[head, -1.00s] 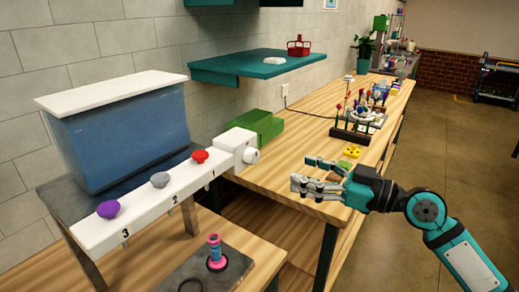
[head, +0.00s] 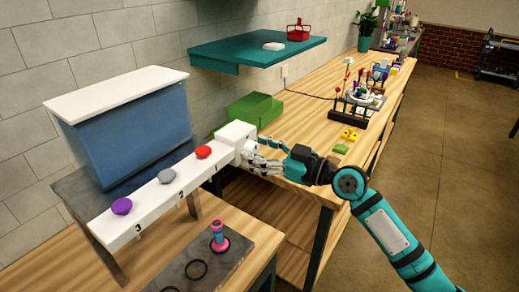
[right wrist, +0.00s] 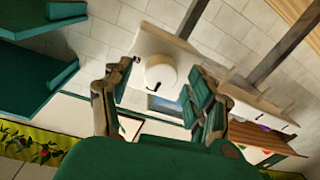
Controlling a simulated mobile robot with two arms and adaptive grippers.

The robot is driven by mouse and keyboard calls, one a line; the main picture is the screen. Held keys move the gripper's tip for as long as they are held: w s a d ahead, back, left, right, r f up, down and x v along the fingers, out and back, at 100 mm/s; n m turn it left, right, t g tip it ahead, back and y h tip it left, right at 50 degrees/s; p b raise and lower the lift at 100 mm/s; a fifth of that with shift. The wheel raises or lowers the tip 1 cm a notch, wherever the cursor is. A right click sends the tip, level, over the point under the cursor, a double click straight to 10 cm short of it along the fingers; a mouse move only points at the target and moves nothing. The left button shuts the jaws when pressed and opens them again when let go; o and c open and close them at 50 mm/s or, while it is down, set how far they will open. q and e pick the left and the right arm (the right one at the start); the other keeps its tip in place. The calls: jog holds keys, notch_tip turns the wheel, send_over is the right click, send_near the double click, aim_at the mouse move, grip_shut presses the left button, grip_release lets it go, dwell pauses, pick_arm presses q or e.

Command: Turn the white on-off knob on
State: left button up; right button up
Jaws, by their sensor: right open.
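The white on-off knob (head: 248,151) sits on the side of a white box (head: 234,132) at the right end of the white rail. In the right wrist view the round knob (right wrist: 159,73) faces the camera, with a short dark mark near its lower right edge. My right gripper (head: 260,155) is at the knob, and its fingers partly hide it in the head view. In the right wrist view the open fingers (right wrist: 155,95) stand to either side of the knob; whether they touch it cannot be told. My left gripper is not in view.
The white rail (head: 135,213) carries purple (head: 122,206), grey (head: 167,176) and red (head: 203,152) knobs. A blue tank (head: 130,135) stands behind it. A green box (head: 254,108) lies behind the white box. A teal shelf (head: 255,54) juts from the wall above.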

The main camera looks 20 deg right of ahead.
jog(key=c, duration=1.1)
jog(key=shift+c, duration=0.2)
jog(key=shift+m, duration=0.3)
jog(key=m+b, duration=0.1)
jog(key=m, duration=0.1)
jog(key=shift+m, duration=0.3)
jog(key=m, duration=0.3)
jog(key=shift+m, duration=0.3)
jog(key=m, duration=0.2)
jog(key=shift+m+t+p, duration=0.3)
jog(key=shift+m+p, duration=0.1)
jog(key=m+p, duration=0.1)
jog(key=m, duration=0.2)
jog(key=shift+r, duration=0.1)
jog(key=m+p, duration=0.3)
jog(key=m, duration=0.3)
jog(key=shift+t, duration=0.4)
